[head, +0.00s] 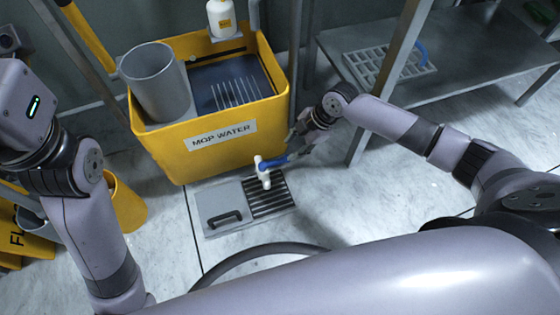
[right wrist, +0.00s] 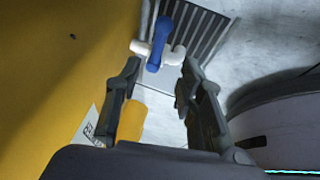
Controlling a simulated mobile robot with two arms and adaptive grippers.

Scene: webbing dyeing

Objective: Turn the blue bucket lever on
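The blue lever (head: 276,160) sits on a white valve (head: 263,174) low at the front of the yellow mop water bucket (head: 172,150). In the right wrist view the blue lever (right wrist: 158,45) lies across the white valve (right wrist: 174,55), just beyond my fingertips. My right gripper (head: 300,151) is beside the lever's right end in the head view. In the right wrist view the right gripper (right wrist: 160,76) has its fingers apart, with nothing held between them. Whether a finger touches the lever cannot be told. My left gripper is out of view; only its arm shows.
A floor drain plate with a grate (head: 268,196) and a black handle lies below the valve. A grey wringer cylinder (head: 155,82) and a white bottle (head: 221,18) are at the bucket's top. A metal table (head: 470,45) stands at right. A dark hose (head: 260,250) curves across the floor.

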